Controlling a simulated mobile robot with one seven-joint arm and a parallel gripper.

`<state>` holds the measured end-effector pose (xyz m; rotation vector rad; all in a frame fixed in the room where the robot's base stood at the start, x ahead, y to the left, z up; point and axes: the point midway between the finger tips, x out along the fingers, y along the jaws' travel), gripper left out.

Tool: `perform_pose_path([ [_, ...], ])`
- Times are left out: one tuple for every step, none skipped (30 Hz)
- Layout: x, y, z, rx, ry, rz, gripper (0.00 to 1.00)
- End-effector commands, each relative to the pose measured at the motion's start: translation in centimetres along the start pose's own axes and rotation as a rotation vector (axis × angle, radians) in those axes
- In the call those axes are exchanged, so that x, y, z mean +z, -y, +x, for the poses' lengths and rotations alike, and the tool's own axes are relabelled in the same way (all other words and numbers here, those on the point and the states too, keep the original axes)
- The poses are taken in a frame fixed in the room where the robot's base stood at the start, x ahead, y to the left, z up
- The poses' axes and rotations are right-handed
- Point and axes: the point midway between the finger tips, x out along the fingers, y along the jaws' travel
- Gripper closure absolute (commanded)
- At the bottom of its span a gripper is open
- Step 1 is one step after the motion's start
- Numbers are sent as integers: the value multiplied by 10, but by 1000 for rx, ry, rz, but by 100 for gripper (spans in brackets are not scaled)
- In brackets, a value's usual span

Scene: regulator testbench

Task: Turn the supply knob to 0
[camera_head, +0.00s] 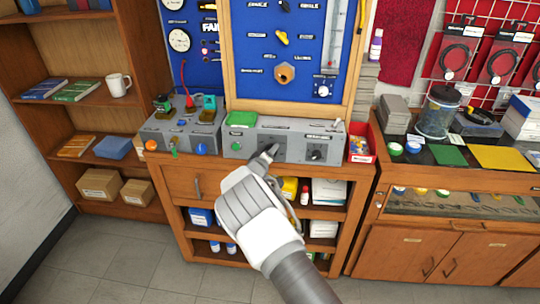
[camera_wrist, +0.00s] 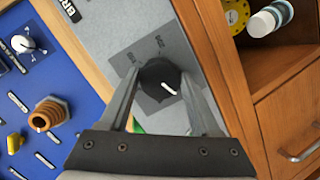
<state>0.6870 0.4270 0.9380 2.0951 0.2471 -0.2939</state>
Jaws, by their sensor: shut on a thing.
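A grey control box (camera_head: 288,133) stands on the wooden bench. My gripper (camera_head: 267,153) reaches its front face, with a finger on either side of a round black knob (camera_wrist: 158,74), closed on it. The knob's white pointer line shows in the wrist view and points toward the lower right of that picture. The knob sits on a dark square scale plate with small markings too small to read surely. In the head view my gripper hides this knob. A second dark knob (camera_head: 316,154) is on the same box, to the right of my gripper.
A red bin (camera_head: 360,140) stands right of the box. Another grey box (camera_head: 180,128) with a red-tipped lever stands left. The blue tool board (camera_head: 285,45) rises behind; open shelves with goods lie below.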

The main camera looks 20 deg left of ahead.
Motion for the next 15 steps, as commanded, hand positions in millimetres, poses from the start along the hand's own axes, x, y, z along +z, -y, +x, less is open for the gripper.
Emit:
perform_pose_path([
  [-1, -1, 1, 7, -2, -25, 92],
  [-1, 0, 1, 10, -2, -40, 92],
  [-1, -1, 1, 14, -2, -58, 92],
  [-1, -1, 0, 17, -2, -72, 92],
  [-1, -1, 0, 19, -2, -83, 92],
  [-1, -1, 0, 22, -2, -98, 92],
  [-1, -1, 0, 23, -2, -107, 92],
  [-1, -1, 0, 25, -2, -115, 92],
  [-1, -1, 0, 27, -2, -125, 92],
  [-1, -1, 0, 28, -1, -132, 92],
  [-1, -1, 0, 29, -2, -137, 92],
  [-1, -1, 0, 31, -2, -142, 92],
  [-1, -1, 0, 31, -2, -145, 92],
  [-1, -1, 0, 32, -2, -148, 92],
  [-1, -1, 0, 33, -2, -151, 92],
])
